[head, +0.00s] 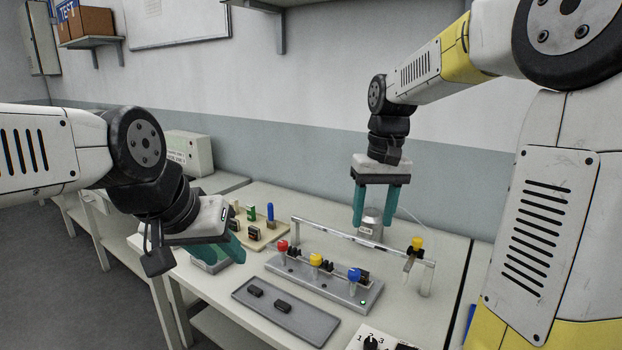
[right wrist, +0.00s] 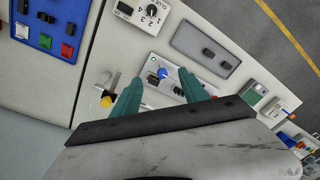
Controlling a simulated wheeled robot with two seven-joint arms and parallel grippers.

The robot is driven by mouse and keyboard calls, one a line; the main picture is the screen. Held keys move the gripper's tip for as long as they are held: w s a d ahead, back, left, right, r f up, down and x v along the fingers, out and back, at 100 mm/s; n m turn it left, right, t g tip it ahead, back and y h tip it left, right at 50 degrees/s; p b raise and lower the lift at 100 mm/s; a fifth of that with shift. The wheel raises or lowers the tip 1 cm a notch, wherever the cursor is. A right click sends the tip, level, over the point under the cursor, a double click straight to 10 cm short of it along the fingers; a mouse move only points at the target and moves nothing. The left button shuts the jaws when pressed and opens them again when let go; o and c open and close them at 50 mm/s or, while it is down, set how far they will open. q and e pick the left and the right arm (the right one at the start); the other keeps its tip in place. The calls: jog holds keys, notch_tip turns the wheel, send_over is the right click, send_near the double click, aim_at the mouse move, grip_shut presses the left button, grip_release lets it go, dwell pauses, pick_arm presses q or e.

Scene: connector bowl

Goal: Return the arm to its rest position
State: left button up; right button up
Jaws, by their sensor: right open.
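My right gripper (head: 374,205) is open with its two teal fingers pointing down, at the back of the table. A grey metal cup-like piece (head: 371,228) shows between and below the fingers; nothing is clearly held. In the right wrist view the right gripper (right wrist: 163,88) has its fingers apart, with the connector fixture (right wrist: 160,73) seen beyond them. My left gripper (head: 232,248) hangs at the left of the table over a grey box (head: 205,264). Its teal fingers overlap in view, so their opening is unclear.
A metal rail (head: 338,240) with a yellow-topped clamp (head: 416,244) stands near the right gripper. In front are the fixture (head: 330,290) with red, yellow and blue knobs and a dark tray (head: 318,329) with two black connectors. A wooden board (head: 270,236) holds pegs.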

jog(key=s+d+r+m+t+y, duration=0.1)
jog(key=s+t, duration=0.4)
jog(key=s, duration=1)
jog(key=shift+s+r+t, duration=0.2)
jog(key=shift+s+t, duration=0.15)
jog(key=shift+t, duration=0.05)
